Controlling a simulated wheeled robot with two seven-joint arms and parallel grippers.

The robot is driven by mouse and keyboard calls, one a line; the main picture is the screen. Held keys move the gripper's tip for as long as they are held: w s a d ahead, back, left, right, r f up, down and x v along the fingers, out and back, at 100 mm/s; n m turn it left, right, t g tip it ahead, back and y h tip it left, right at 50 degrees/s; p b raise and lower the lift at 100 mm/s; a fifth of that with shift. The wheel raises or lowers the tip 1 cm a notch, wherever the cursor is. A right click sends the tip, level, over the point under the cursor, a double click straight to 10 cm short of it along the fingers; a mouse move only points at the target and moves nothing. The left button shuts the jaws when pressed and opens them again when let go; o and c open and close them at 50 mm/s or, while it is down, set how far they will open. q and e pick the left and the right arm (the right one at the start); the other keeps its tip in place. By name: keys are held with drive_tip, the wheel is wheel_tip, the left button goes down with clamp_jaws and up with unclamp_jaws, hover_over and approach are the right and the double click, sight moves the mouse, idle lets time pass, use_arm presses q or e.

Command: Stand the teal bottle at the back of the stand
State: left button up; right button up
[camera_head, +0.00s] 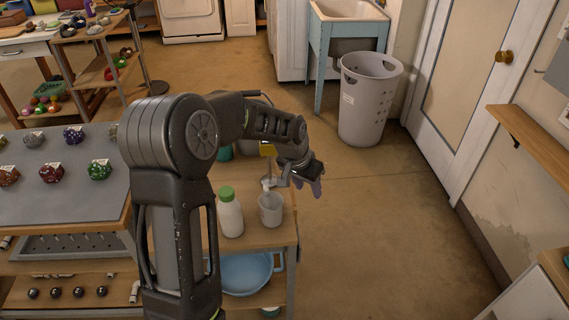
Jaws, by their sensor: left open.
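The wooden stand (285,215) is low in the middle, partly hidden behind my left arm. A teal thing (224,153), perhaps the teal bottle, shows only as a small patch beside my arm at the stand's back; its shape and whether it stands upright cannot be told. My left gripper (308,186) is open above the stand's right edge, pointing down and right, with nothing visibly held. My right gripper is not in view.
A white bottle with a green cap (230,215) and a grey cup (270,209) stand at the stand's front. A blue basin (247,272) sits on the shelf below. A grey table (60,205) adjoins at left. A laundry basket (366,105) stands behind; floor at right is clear.

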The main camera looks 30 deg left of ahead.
use_arm(q)
drive_tip(key=s+d+f+n+h, duration=0.1)
drive_tip(key=s+d+f, duration=0.2)
drive_tip(key=d+f, duration=0.35)
drive_tip(key=s+d+f+h, duration=0.1)
drive_tip(key=s+d+f, duration=0.2)
drive_tip(key=d+f, duration=0.4)
drive_tip(key=s+d+f+g, duration=0.1)
drive_tip(key=s+d+f, duration=0.3)
drive_tip(key=s, duration=0.3)
drive_tip(key=s+d+f+n+g+h, duration=0.1)
drive_tip(key=s+d+f, duration=0.2)
drive_tip(key=s, duration=0.4)
drive_tip(key=s+d+f+g, duration=0.1)
drive_tip(key=s+d+f, duration=0.3)
drive_tip(key=s, duration=0.4)
drive_tip(key=shift+d+f, duration=0.3)
drive_tip(key=shift+f, duration=0.05)
